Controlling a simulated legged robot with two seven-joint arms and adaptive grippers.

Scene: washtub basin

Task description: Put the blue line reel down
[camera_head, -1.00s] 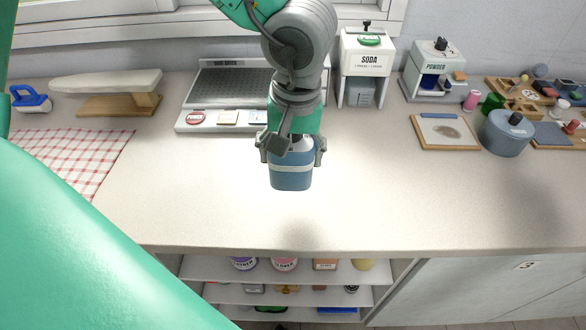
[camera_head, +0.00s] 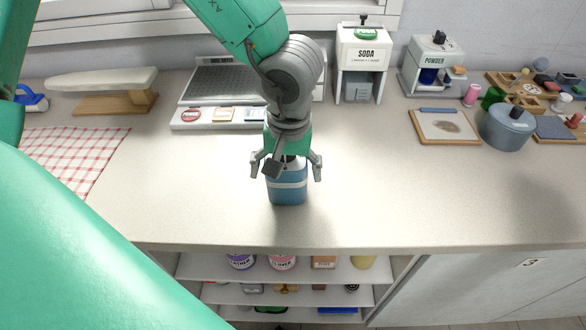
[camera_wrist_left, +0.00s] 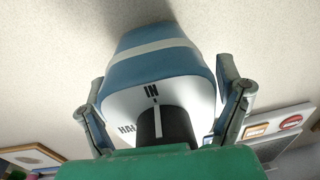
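The blue line reel (camera_head: 287,190) is a blue, rounded block with a pale band. It stands upright on the bare front middle of the counter (camera_head: 400,200), its shadow meeting its base. In the left wrist view the reel (camera_wrist_left: 170,72) shows a white top with lettering and a black knob. My left gripper (camera_head: 286,172) is above the reel with its fingers spread on either side, clear of it in the head view. It also shows open in the left wrist view (camera_wrist_left: 168,115). My right gripper is not in view.
Behind are a grey ribbed panel with buttons (camera_head: 191,115), a soda dispenser (camera_head: 361,50) and a powder dispenser (camera_head: 430,62). A framed board (camera_head: 444,138) and blue pot (camera_head: 505,132) are right. A checked cloth (camera_head: 70,150) lies left. Counter around the reel is clear.

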